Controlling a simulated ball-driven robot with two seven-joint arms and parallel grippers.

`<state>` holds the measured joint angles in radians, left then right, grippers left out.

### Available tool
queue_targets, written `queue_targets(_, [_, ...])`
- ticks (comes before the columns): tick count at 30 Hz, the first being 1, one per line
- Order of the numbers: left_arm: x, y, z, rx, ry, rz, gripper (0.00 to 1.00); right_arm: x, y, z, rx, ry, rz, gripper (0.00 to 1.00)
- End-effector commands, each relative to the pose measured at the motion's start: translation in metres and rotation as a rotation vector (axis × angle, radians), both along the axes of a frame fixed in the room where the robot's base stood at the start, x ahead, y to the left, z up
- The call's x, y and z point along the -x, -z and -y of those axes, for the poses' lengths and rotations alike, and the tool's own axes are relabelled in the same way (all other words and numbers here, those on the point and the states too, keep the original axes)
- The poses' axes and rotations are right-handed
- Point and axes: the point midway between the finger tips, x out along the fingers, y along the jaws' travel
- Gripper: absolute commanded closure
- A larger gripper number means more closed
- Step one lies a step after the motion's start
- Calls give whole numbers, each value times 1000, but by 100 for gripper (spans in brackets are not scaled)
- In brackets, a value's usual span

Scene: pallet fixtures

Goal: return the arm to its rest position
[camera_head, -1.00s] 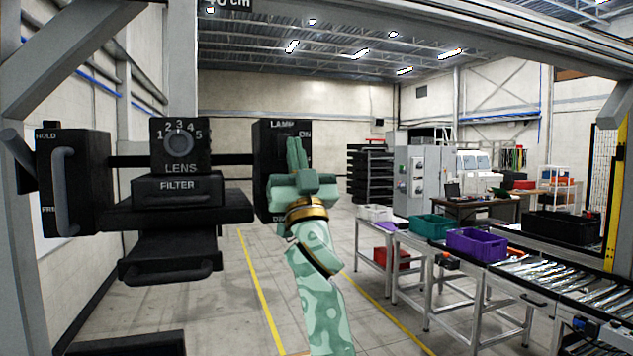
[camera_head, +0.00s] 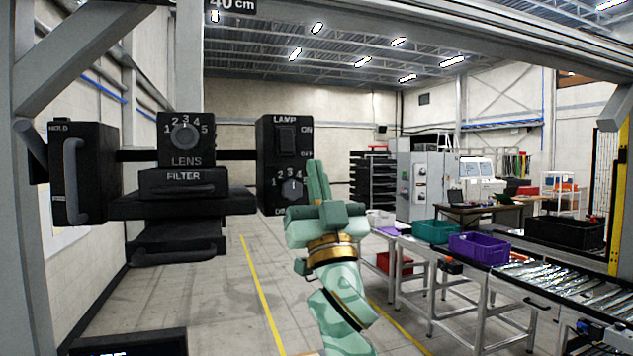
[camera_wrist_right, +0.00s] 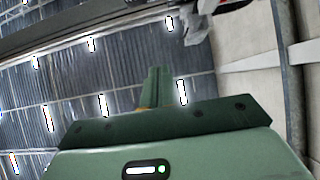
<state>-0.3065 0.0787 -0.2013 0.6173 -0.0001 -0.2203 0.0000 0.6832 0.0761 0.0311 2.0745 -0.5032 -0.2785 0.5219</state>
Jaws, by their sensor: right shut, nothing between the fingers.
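My right gripper (camera_head: 319,180) is green and points upward in the head view, just in front of and to the right of the black lamp panel (camera_head: 284,140). Its fingers are together with nothing between them. In the right wrist view the shut fingers (camera_wrist_right: 157,88) stand against the ceiling. My right arm comes up from the bottom of the head view. The panel's lamp switch and lower dial both show. My left gripper is not in view.
A lens box (camera_head: 186,140) with a dial, a filter drawer (camera_head: 184,182) and a hold panel (camera_head: 85,172) hang at the left. A conveyor (camera_head: 550,285) with purple (camera_head: 479,247) and teal (camera_head: 436,231) bins runs along the right. The floor (camera_head: 200,300) between is clear.

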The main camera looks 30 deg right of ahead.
Motion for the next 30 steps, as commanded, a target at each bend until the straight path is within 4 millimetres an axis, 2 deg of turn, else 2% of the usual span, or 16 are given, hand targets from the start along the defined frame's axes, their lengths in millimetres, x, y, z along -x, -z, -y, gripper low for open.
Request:
queue_targets(16, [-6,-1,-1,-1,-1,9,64,-1,0,-1,27,35,-8,100])
queue_targets(19, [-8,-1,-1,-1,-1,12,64,-42,26,-2,52,45,-113,100])
queue_targets(20, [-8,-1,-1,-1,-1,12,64,-58,39,-4,59,43,-156,100])
queue_targets(21, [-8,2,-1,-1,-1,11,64,-80,63,-7,71,38,-221,100])
queue_targets(23, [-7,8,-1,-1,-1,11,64,-111,109,-11,85,30,-327,100])
queue_targets(24, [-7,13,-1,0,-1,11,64,-128,144,-13,92,22,-398,100])
queue_targets(26, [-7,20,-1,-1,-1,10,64,-149,197,-17,104,10,-500,100])
queue_targets(27, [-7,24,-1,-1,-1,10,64,-160,232,-19,112,4,-565,100])
queue_targets(29, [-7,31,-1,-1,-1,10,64,-173,287,-23,121,-8,-662,100])
queue_targets(30, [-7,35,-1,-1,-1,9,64,-178,324,-25,125,-16,-726,100])
